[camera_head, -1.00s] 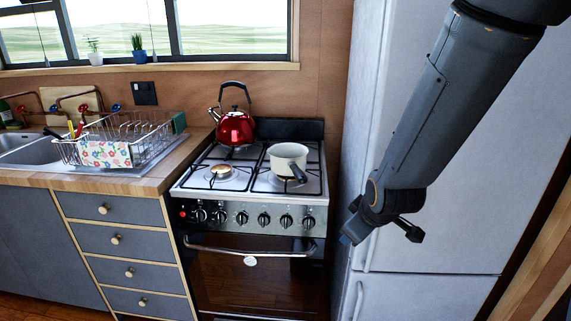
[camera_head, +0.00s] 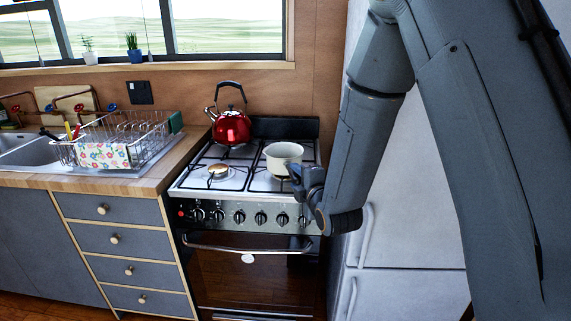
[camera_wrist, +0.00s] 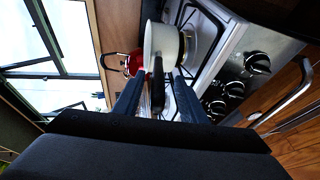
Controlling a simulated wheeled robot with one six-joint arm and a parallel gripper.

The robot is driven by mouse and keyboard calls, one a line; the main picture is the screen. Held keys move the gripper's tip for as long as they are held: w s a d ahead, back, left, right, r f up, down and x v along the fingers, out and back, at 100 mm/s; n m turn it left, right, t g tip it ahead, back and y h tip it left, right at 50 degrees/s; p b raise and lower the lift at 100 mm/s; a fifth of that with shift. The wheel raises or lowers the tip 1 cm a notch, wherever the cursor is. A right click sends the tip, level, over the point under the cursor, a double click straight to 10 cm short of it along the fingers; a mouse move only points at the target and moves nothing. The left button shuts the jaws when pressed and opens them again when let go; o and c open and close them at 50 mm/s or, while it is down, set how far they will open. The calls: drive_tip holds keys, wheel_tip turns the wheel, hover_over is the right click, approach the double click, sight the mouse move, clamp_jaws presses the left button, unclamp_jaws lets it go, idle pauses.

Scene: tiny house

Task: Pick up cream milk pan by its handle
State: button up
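My gripper (camera_head: 295,173) is at the pan's near right side and covers the handle in the head view. In the wrist view my gripper (camera_wrist: 158,84) is open, with the handle lying between the lines of its two fingers and a gap on each side. I cannot tell how far the handle reaches in between them.
A red kettle (camera_head: 231,127) stands at the back left of the stove (camera_head: 190,183). A dish rack (camera_head: 124,140) is on the counter to the left. The white fridge (camera_head: 410,215) stands close on the right, beside my arm. The front left burner is empty.

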sight(288, 168)
drive_tip(key=x, duration=0.1)
drive_tip(key=p+x, duration=0.1)
drive_tip(key=x, duration=0.1)
drive_tip(key=shift+w+d+r, duration=0.1)
drive_tip(key=shift+w+d, duration=0.1)
drive_tip(key=shift+w, duration=0.1)
drive_tip(key=shift+w+a, duration=0.2)
drive_tip(key=shift+w, duration=0.4)
clamp_jaws()
